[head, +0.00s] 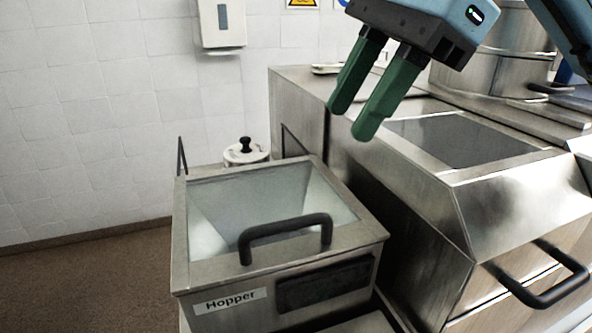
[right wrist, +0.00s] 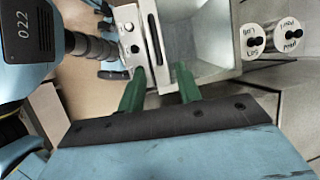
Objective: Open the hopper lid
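The hopper (head: 230,268) is a steel box with a "Hopper" label, low in the middle of the head view. Its lid (head: 205,178) lies flat and closed, with a clear pane showing the pale funnel inside. A dark bar handle (head: 285,227) stands on the lid's front edge. My right gripper (head: 352,118) is open and empty, above and to the right of the hopper, apart from the handle. In the right wrist view, its green fingers (right wrist: 159,70) are spread, with what looks like the hopper (right wrist: 205,40) beyond them. My left gripper is not in view.
A large steel pot (head: 495,60) is at the upper right. Floor to the left is clear.

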